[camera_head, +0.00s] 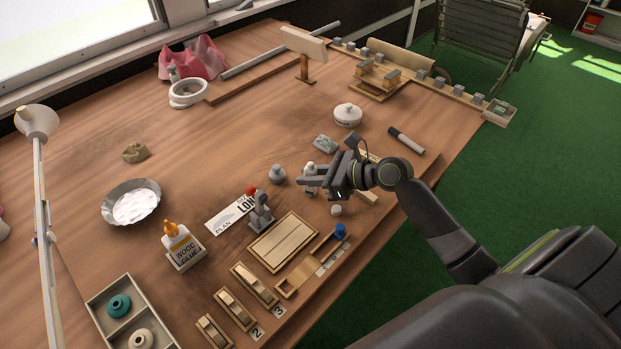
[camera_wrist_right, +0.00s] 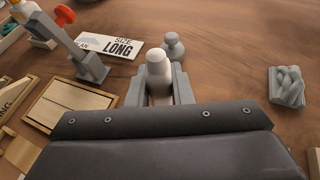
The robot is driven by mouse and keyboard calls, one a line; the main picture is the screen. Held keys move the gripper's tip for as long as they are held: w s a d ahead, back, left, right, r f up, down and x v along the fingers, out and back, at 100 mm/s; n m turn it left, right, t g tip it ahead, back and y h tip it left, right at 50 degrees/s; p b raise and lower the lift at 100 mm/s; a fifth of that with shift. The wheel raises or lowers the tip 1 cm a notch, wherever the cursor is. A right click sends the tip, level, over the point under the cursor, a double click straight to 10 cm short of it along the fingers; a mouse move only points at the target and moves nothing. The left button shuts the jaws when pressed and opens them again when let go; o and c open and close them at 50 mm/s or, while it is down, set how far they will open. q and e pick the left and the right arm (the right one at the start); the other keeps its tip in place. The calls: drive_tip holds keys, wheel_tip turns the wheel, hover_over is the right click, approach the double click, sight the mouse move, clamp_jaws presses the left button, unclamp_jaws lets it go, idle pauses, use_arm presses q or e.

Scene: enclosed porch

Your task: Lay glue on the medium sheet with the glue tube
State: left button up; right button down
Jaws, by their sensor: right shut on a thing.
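A bottle labelled wood glue (camera_head: 180,240), with an orange tip, stands upright in a small holder at the lower left in the head view. No other glue tube is plain to see. I cannot tell which thing is the medium sheet. My right gripper (camera_head: 312,182) is low over the middle of the table, to the right of the glue bottle and apart from it. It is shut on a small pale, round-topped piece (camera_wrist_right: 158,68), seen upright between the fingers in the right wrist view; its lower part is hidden. My left gripper is not in view.
A plan card reading LONG (camera_head: 230,213) and a grey clamp with a red knob (camera_head: 262,210) lie left of my gripper. A framed wooden tray (camera_head: 283,242) and numbered wooden holders (camera_head: 236,309) are nearer. A grey knob-shaped piece (camera_head: 278,174) stands close by.

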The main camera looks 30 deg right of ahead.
drive_tip(key=shift+f, duration=0.35)
drive_tip(key=c, duration=1.3)
unclamp_jaws()
drive_tip(key=shift+r, duration=0.1)
drive_tip(key=v, duration=1.2)
drive_tip(key=shift+p, duration=0.4)
drive_tip(key=shift+s, duration=0.1)
